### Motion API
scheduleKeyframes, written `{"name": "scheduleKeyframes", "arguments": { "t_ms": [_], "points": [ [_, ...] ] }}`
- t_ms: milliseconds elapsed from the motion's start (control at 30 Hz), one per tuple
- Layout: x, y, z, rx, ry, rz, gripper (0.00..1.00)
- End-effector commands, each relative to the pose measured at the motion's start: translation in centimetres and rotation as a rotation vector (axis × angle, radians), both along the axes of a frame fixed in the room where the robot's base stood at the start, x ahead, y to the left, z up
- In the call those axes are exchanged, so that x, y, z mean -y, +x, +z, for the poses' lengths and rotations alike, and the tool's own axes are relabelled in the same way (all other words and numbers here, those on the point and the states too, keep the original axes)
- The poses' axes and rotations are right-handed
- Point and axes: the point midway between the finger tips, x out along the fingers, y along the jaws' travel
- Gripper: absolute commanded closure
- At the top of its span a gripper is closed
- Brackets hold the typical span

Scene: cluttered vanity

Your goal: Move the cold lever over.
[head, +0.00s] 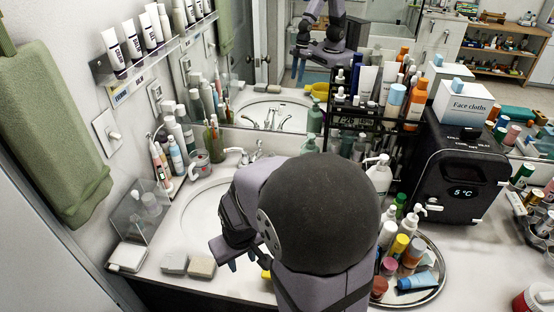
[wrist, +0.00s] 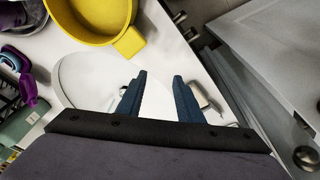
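The chrome faucet (head: 246,160) stands at the back of the white basin (head: 198,208) in the head view. A lever (head: 232,151) shows at its left side. My arm covers part of the basin, and I cannot tell which lever is the cold one. My gripper (head: 222,256) is at the front of the basin, well apart from the faucet, with its blue fingers pointing down. In the wrist view my gripper (wrist: 160,76) is open, with nothing between its fingers. The faucet is not recognisable in the wrist view; the basin (wrist: 80,78) shows left of the fingers.
Two soap bars (head: 175,262) lie front left of the basin. A yellow pan-like container (wrist: 92,28) is near the gripper. Bottles, a tray of cosmetics (head: 432,291) and a black appliance (head: 458,178) crowd the right. Cups and bottles line the left wall. A mirror (head: 270,110) repeats the faucet.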

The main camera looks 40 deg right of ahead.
Motion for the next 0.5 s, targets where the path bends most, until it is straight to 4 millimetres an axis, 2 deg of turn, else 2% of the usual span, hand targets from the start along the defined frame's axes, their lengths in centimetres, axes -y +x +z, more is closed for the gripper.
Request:
{"name": "scheduleKeyframes", "arguments": {
  "t_ms": [100,200,300,400,500],
  "points": [
    [4.1,5.6,0.1,0.140,-0.038,-0.035,0.67],
    [8.1,10.1,0.2,0.278,-0.077,-0.055,0.67],
    [12.3,13.9,0.3,0.415,-0.120,-0.071,0.67],
    [16.4,16.7,0.5,0.548,-0.164,-0.083,0.67],
    [20.0,18.5,0.7,0.670,-0.204,-0.095,0.67]
  ]
}}
